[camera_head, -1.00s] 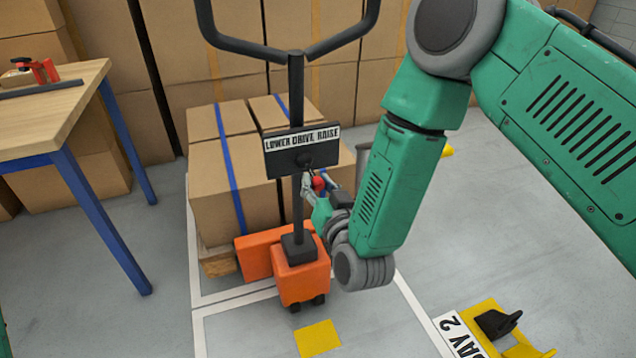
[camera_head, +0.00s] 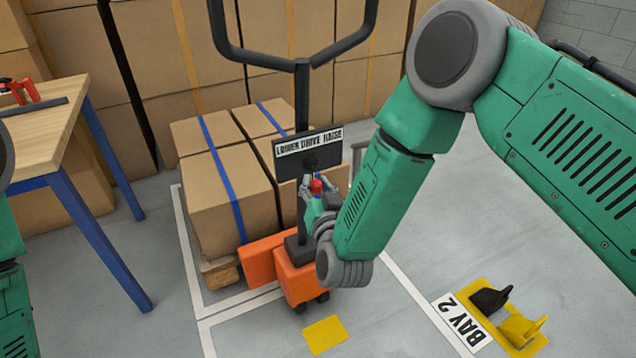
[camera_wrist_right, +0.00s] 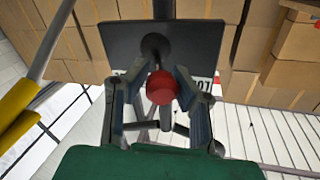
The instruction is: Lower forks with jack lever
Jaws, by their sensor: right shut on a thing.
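The orange pallet jack (camera_head: 300,278) stands at the pallet, its black handle (camera_head: 302,95) upright with a loop on top. A dark plate with a label reading "LOWER DRIVE RAISE" (camera_head: 308,142) is on the handle. The jack lever has a red knob (camera_head: 316,186) just below the plate. My right gripper (camera_head: 318,190) is shut on the red knob; in the right wrist view the knob (camera_wrist_right: 161,88) sits between both fingers, in front of the plate (camera_wrist_right: 130,45). The fork ends are hidden under the load. My left arm shows at the left edge, but its gripper is out of view.
Cartons with blue straps (camera_head: 215,205) sit on a wooden pallet (camera_head: 220,272) behind the jack. A wooden table with blue legs (camera_head: 50,130) is at left. A "BAY 2" floor sign (camera_head: 460,325) and yellow bracket (camera_head: 520,330) lie at right. Stacked cartons close off the back.

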